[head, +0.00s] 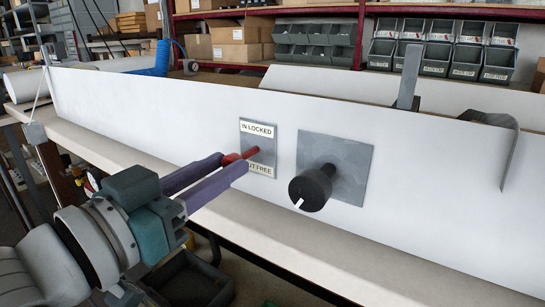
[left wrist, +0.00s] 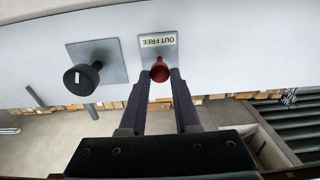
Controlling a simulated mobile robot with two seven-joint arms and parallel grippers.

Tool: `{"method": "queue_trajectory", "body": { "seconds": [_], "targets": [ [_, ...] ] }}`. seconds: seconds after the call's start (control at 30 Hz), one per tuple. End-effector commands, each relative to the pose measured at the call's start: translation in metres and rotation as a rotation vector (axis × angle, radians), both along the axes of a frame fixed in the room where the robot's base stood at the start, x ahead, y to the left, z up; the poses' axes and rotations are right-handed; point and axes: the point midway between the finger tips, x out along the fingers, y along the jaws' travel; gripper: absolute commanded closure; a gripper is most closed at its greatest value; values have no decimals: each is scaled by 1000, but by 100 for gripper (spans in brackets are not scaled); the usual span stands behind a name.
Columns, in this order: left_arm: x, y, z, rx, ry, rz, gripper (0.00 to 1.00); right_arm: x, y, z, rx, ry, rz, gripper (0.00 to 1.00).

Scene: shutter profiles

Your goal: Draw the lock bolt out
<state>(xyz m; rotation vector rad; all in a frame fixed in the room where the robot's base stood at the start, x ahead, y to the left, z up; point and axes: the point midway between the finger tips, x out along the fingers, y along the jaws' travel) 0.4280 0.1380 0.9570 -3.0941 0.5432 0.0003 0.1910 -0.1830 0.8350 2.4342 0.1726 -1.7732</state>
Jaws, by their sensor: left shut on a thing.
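The red lock bolt (head: 232,158) sticks out of a small grey plate (head: 258,150) on the long white panel (head: 120,105). The plate has an upper label IN LOCKED and a lower label, partly covered, ending in FREE. My left gripper (head: 236,166) comes in from the left with its purple fingers shut on the bolt's red knob. The left wrist view shows the red knob (left wrist: 160,70) between the fingertips (left wrist: 160,76), below the label OUT FREE. My right gripper is in neither view.
A black knob (head: 310,188) with a white mark projects from a grey square plate (head: 350,155) just right of the bolt. The beige bench edge (head: 300,250) runs below the panel. Shelves with grey bins (head: 440,55) and cardboard boxes (head: 240,40) stand behind.

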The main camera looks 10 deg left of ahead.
Motion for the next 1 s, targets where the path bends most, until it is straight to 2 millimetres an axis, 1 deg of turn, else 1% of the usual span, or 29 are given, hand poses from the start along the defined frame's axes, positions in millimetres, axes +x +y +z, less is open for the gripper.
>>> {"method": "queue_trajectory", "body": {
  "seconds": [0.07, 0.1, 0.33, 0.57, 0.67, 0.77, 1.0],
  "targets": [
    [0, 0, 1, -1, -4, -2, 100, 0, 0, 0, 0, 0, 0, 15],
    [0, 0, 1, -1, -4, -2, 66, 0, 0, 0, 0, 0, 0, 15],
    [0, 0, 0, -1, -2, -1, 40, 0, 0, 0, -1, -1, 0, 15],
    [0, 0, 0, -1, -2, -1, 40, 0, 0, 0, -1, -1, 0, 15],
    [-4, 1, 0, 0, 0, 0, 40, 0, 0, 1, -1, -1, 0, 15],
    [-15, 5, -1, -1, 3, -1, 40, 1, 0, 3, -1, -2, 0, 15],
    [-57, 20, -1, -1, 4, 0, 40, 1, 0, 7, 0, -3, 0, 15]
  ]
}}
